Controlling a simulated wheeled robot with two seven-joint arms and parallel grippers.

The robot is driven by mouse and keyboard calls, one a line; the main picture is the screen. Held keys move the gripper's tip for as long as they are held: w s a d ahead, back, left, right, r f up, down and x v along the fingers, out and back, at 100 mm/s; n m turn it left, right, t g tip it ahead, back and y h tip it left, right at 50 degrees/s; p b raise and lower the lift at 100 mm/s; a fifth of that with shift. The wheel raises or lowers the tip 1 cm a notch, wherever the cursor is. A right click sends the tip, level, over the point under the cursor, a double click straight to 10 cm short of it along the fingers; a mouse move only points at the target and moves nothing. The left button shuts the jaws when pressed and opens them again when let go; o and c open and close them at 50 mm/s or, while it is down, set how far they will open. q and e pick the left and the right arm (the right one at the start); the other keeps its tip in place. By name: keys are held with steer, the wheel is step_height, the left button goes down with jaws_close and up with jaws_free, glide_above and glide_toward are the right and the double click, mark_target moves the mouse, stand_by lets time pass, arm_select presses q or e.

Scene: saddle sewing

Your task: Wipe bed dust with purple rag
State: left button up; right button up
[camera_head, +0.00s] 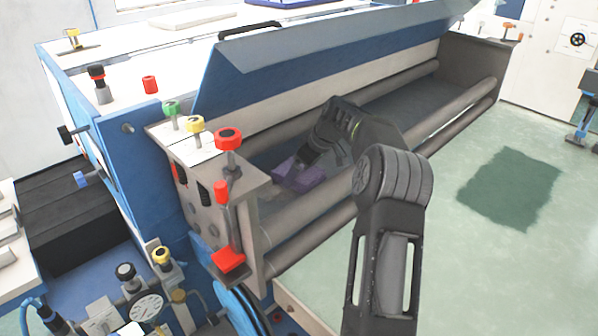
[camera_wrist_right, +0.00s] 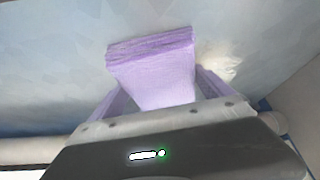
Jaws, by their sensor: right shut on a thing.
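The purple rag (camera_head: 302,178) is on the grey bed (camera_head: 268,186) of the blue machine, near its left end. In the right wrist view the rag (camera_wrist_right: 152,70) is folded and pinched between the fingers. My right gripper (camera_head: 300,170) is shut on the rag and reaches down into the trough between the rollers. The rag appears at or very near the bed surface; exact contact cannot be told. The bed surface (camera_wrist_right: 60,60) looks mottled pale blue-grey in the right wrist view. Dust cannot be clearly told apart. My left gripper is not in view.
A raised blue cover (camera_head: 320,62) hangs over the back of the bed. Metal rollers (camera_head: 320,215) run along the front. A left end plate carries a red knob (camera_head: 228,138), a yellow knob (camera_head: 195,124) and a green knob (camera_head: 170,107). Open green floor (camera_head: 470,240) lies at right.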

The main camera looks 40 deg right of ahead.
mark_target(277, 190)
stand_by(0.3)
steer(key=shift+a+f+b, duration=0.2)
steer(key=shift+a+b, duration=0.6)
steer(key=shift+b, duration=0.1)
steer(key=shift+a+b, duration=0.45)
steer(key=shift+a, duration=0.5)
steer(key=shift+a+f+b, duration=0.15)
steer(key=shift+a+b, duration=0.4)
steer(key=shift+a, duration=0.3)
steer(key=shift+a+b, duration=0.4)
steer(key=shift+a, duration=0.35)
steer(key=shift+a+r, duration=0.2)
steer(key=shift+a, duration=0.05)
